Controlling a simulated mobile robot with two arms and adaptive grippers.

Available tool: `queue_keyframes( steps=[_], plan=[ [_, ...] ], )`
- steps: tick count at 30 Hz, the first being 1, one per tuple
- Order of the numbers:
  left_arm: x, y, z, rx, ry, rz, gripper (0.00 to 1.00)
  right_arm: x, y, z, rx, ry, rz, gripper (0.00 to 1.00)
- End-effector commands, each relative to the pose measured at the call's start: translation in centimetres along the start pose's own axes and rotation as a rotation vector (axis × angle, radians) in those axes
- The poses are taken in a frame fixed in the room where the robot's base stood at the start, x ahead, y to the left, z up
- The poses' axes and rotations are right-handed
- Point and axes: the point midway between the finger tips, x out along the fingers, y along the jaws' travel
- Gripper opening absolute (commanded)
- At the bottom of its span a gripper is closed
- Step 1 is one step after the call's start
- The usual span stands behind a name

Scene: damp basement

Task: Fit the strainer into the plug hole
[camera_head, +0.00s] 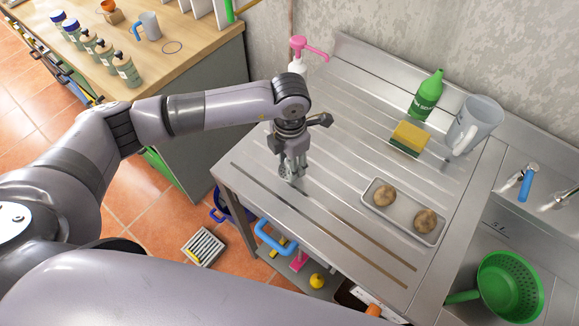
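My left gripper (293,162) points down over the left part of the steel draining board (262,187). A small grey metal piece (285,172), perhaps the strainer, shows at its fingertips, low on the board. The fingers look close together, but I cannot tell whether they grip it. The sink basin (478,262) is at the lower right, with a green colander (510,288) in it. No plug hole shows; the colander covers part of the basin and the picture edge cuts it off. My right gripper is not in view.
A metal tray (408,222) with two round brown things lies on the board. Behind stand a sponge (409,138), a green bottle (428,94), a clear jug (472,127) and a pink-topped pump bottle (298,55). A blue-handled tap (527,183) stands by the basin.

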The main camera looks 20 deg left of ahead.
Motion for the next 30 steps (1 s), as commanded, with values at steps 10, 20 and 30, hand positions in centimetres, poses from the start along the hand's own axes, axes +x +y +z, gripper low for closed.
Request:
queue_keyframes(
  steps=[10,20,30],
  plan=[
    [-0.06,-0.02,0.02,0.0,0.0,0.0,0.15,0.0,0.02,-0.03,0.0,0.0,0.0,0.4],
    [-0.07,-0.01,0.02,0.0,0.0,0.0,0.0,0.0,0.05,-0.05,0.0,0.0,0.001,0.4],
    [-0.22,0.0,0.04,0.0,-0.001,0.0,0.0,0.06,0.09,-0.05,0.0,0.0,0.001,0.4]
  ],
)
